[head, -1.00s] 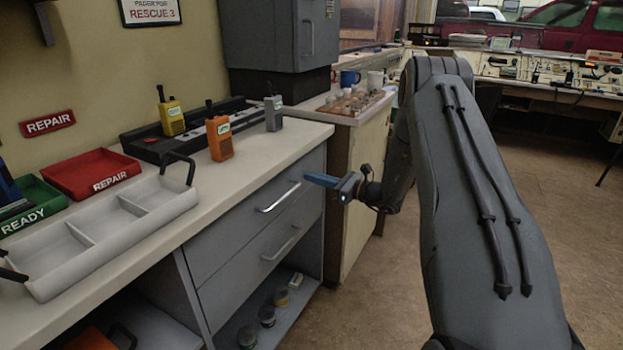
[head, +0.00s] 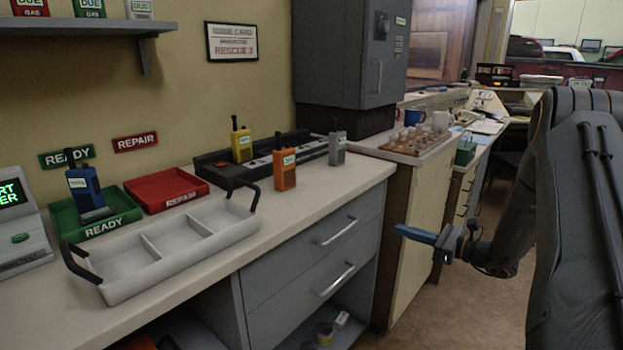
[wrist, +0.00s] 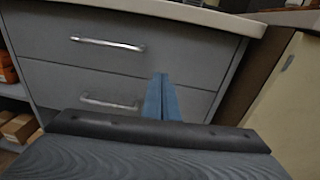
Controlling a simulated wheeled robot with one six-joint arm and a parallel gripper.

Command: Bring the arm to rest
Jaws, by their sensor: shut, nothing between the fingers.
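My gripper (head: 416,234) has blue fingers, which are shut together and empty. In the head view it hangs in the air in front of the counter's right end, to the right of the grey drawers (head: 262,262). My arm (head: 575,215) is bent and fills the right side of that view. In the wrist view the closed blue fingers (wrist: 162,98) point toward the grey drawer fronts (wrist: 60,62). They show no contact with them.
On the counter (head: 318,193) stand a white divided tray (head: 125,287), a red REPAIR tray (head: 150,203), a green READY tray (head: 65,232) with a blue radio (head: 84,186), a charger strip (head: 215,172), and yellow (head: 241,145), orange (head: 284,168) and grey (head: 337,149) radios. Open floor (head: 470,310) lies below.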

